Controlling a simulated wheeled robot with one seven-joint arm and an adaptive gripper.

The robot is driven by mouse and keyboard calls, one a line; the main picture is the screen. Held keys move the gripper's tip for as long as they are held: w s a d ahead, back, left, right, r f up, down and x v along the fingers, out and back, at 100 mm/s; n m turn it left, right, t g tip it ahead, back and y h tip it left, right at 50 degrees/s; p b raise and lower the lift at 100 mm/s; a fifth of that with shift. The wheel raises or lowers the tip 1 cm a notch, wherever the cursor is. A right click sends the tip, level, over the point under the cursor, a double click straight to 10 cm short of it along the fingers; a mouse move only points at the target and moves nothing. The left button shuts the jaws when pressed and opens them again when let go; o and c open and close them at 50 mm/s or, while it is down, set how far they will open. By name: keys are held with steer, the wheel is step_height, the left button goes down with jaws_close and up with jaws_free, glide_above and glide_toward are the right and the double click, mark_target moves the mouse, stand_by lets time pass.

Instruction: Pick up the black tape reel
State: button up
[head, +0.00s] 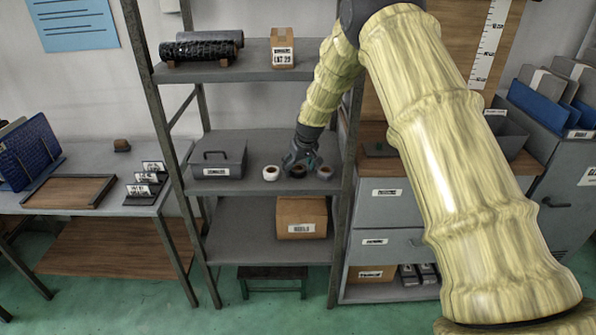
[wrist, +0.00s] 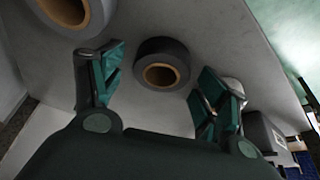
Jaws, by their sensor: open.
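The black tape reel (wrist: 163,47) lies flat on the grey middle shelf board, with a brown core in its hole. In the head view the black reel (head: 298,171) is the middle one of three reels, partly covered by my gripper (head: 301,160). In the wrist view my gripper (wrist: 158,72) is open, with one green-padded finger on each side of the reel and a little beyond the hand. Nothing is held. Whether the fingers are down at the reel's height I cannot tell.
A white reel (head: 271,173) stands to the left and a grey reel (head: 324,172) to the right, both close by. A grey lidded box (head: 218,160) is further left. The upper shelf (head: 255,72) is above, and the rack post (head: 345,200) is at right.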

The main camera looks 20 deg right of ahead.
steer(key=shift+c, duration=0.3)
steer(key=c, duration=1)
